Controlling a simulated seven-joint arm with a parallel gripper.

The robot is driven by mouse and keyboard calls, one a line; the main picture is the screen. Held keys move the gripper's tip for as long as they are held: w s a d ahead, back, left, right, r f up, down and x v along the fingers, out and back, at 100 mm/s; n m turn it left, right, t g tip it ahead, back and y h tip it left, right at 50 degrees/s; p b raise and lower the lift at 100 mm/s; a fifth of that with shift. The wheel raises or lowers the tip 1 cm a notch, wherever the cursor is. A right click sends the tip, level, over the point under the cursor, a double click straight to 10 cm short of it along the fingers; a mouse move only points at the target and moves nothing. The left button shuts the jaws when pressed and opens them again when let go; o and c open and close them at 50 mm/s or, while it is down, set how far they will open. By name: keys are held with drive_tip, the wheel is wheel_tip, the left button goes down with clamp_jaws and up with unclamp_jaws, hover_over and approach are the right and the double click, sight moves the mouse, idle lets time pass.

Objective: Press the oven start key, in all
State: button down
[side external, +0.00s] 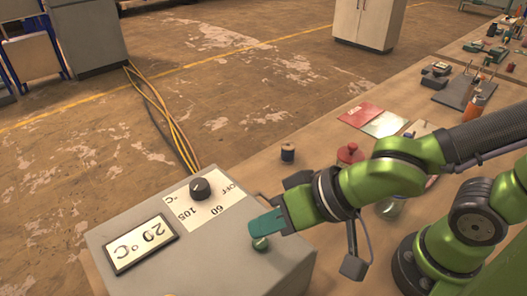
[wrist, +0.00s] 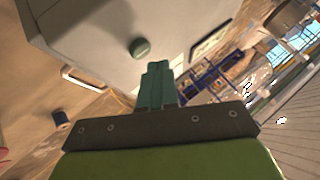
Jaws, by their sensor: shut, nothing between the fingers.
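The oven control box (side external: 200,262) is a grey box at the bottom of the side view; its pale face fills the top of the wrist view (wrist: 95,30). A round green key (side external: 260,243) sits on its top near the right edge. In the wrist view the key (wrist: 140,47) stands out from the face. My gripper (side external: 254,226) has its teal fingers together and empty, close beside and above the key. In the wrist view the fingertips (wrist: 158,66) are just right of and below the key, with a small gap in the picture. Contact cannot be confirmed.
The box also carries a black knob (side external: 200,188) on a white dial plate and a temperature display (side external: 139,243). On the bench behind are a dark spool (side external: 288,152), a red object (side external: 350,154) and flat red and green sheets (side external: 361,114). Yellow cables (side external: 160,110) run along the floor.

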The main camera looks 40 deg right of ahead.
sight(267, 242)
drive_tip(key=shift+f, duration=0.1)
drive_tip(key=shift+f, duration=0.35)
drive_tip(key=shift+f, duration=0.4)
idle(0.8)
drive_tip(key=shift+r, duration=0.85)
drive_tip(key=shift+r, duration=2.55)
